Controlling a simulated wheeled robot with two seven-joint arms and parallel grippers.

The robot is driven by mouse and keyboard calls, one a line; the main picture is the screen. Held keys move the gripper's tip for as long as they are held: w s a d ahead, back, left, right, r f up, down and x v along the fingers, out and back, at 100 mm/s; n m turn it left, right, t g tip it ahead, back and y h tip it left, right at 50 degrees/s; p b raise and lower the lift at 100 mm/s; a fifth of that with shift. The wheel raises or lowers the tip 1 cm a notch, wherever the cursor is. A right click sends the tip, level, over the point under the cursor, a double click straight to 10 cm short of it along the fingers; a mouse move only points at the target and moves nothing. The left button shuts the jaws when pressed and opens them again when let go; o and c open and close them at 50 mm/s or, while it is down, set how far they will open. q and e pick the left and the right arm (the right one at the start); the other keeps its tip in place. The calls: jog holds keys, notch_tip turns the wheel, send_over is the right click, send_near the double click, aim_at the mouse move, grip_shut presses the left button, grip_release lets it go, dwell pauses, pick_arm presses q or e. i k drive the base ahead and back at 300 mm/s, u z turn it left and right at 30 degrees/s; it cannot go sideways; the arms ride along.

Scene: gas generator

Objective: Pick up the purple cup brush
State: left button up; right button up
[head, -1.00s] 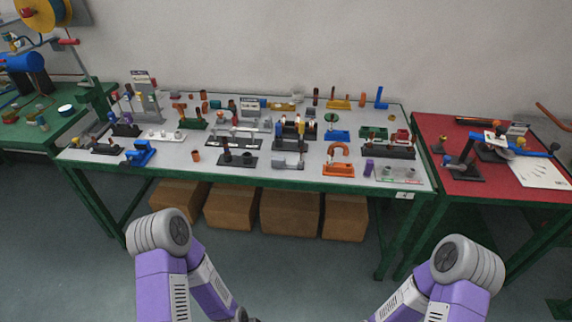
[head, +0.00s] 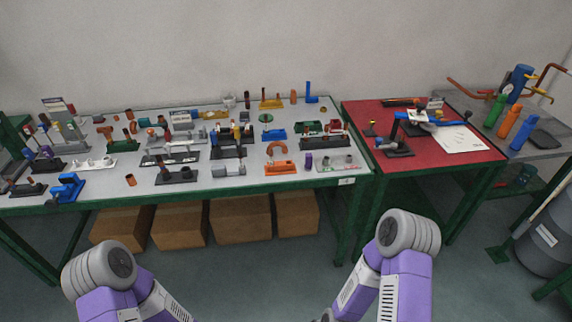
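A small purple upright cylinder (head: 308,160) stands near the front right of the grey-topped table, between an orange clamp-like part and a clear tray. A small purple-tipped piece (head: 45,122) also shows on a stand at the far left. Only the upper parts of my two arms show at the bottom, well apart from the table items.
The grey-topped table (head: 200,199) is crowded with small parts on stands. Cardboard boxes (head: 240,220) sit beneath it. A red-topped table (head: 357,123) adjoins on the right, with bottles (head: 510,118) on a bench beyond. A grey drum (head: 543,235) stands at far right. Floor in front is clear.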

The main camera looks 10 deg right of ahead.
aim_at(309, 156)
jog(key=u, duration=0.55)
jog(key=i, duration=1.15)
jog(key=z, duration=0.55)
